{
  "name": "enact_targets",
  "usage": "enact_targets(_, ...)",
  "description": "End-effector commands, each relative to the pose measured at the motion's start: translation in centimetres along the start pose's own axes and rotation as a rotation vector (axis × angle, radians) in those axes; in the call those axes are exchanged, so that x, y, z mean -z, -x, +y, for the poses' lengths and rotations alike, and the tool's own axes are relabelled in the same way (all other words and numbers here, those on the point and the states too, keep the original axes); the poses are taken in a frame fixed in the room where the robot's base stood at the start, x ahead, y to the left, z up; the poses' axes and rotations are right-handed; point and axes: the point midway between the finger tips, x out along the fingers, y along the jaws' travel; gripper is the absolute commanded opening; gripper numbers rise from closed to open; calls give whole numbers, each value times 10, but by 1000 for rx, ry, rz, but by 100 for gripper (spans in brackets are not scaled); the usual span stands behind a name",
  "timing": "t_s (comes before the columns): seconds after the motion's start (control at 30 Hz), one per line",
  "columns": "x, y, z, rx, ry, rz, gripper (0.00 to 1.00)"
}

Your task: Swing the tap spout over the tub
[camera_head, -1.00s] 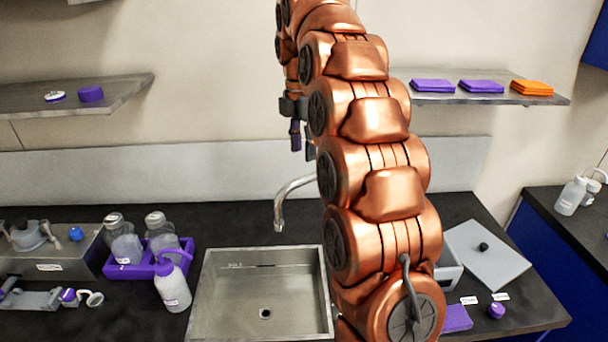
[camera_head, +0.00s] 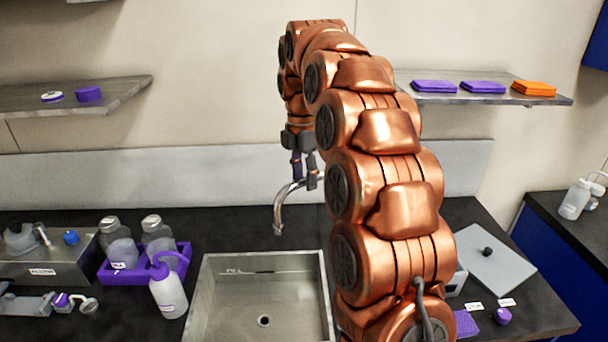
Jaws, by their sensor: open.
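The chrome tap spout (camera_head: 283,203) curves down behind the sink basin (camera_head: 205,300), its outlet near the basin's back edge. My gripper (camera_head: 305,182) points down at the top of the spout's bend, with its two dark fingers apart. The fingers overlap the spout in the picture; I cannot tell whether they touch it. The tap's base is hidden behind my gripper and arm. A grey open-topped container, perhaps the tub (camera_head: 457,283), shows partly at the right of my arm, which hides the rest of it.
A purple rack (camera_head: 112,272) with bottles and a white wash bottle (camera_head: 169,291) stand left of the basin. A grey plate (camera_head: 497,262) lies on the right counter. Wall shelves (camera_head: 60,97) flank my arm, the right one (camera_head: 490,97) holding purple and orange items.

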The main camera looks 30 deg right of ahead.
Motion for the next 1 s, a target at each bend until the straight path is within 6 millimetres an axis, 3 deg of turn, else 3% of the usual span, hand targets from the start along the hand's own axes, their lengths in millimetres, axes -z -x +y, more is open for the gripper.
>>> enact_targets(0.13,0,0,0,0,0,0,45)
enact_targets(0.57,0,0,0,-1,0,0,1)
enact_targets(1.0,0,0,0,-1,0,0,0)
